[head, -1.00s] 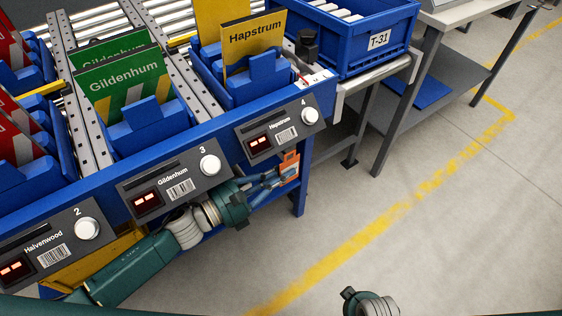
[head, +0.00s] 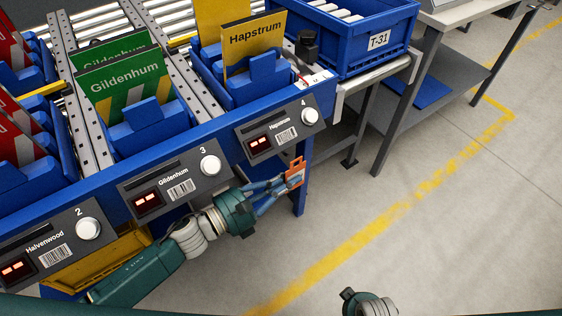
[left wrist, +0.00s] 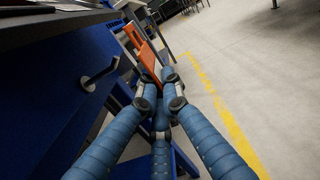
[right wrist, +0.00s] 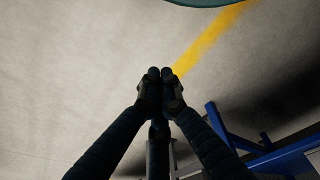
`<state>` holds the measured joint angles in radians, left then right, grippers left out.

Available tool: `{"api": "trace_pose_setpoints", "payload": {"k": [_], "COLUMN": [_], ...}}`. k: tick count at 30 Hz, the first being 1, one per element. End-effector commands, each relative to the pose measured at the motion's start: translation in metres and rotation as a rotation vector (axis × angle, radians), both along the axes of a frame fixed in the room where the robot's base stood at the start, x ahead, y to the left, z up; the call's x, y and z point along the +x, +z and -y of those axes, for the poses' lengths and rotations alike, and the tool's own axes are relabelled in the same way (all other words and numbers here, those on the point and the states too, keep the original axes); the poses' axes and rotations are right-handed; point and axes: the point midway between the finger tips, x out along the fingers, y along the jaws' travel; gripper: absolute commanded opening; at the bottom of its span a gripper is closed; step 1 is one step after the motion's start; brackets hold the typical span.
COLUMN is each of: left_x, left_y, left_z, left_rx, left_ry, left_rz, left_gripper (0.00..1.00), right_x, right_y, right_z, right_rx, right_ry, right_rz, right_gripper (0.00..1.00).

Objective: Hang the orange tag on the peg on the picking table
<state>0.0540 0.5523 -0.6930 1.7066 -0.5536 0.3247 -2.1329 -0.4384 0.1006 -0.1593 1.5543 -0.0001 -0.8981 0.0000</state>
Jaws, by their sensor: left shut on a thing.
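My left gripper (head: 284,184) is shut on the orange tag (head: 295,172), below and in front of the table's front rail near station 4. In the left wrist view the tag (left wrist: 145,55) stands out past the fingertips (left wrist: 160,82), tilted. A grey metal peg (left wrist: 101,75) sticks out from the blue side of the picking table (left wrist: 52,95), left of the tag and apart from it. I cannot make out the peg in the head view. My right gripper (head: 349,294) is low over the floor; in the right wrist view its fingertips (right wrist: 158,76) are together with nothing between them.
The picking table (head: 240,160) carries blue bins with Gildenhum (head: 125,85) and Hapstrum (head: 255,40) cards. A blue T-31 crate (head: 350,50) and a grey bench (head: 445,75) stand to its right. Open floor with a yellow line (head: 370,225) lies in front.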

Motion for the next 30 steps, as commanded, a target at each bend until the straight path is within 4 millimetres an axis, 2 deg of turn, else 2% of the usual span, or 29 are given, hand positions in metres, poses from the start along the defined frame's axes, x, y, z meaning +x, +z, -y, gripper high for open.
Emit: {"api": "trace_pose_setpoints", "payload": {"k": [18, 30], "left_x": [-0.015, -0.017], "left_y": [0.001, 0.001], "left_z": [0.011, 0.012], "left_rx": [0.001, 0.000], "left_ry": [0.000, 0.000], "left_rz": [0.001, 0.001], "left_gripper": [0.00, 0.00], "right_x": [-0.007, -0.010], "right_y": [-0.007, -0.010], "right_z": [0.000, 0.001], "right_rx": [-0.001, -0.001], "right_ry": [0.001, 0.001], "right_rz": [-0.010, -0.015], "right_gripper": [0.00, 0.00]}}
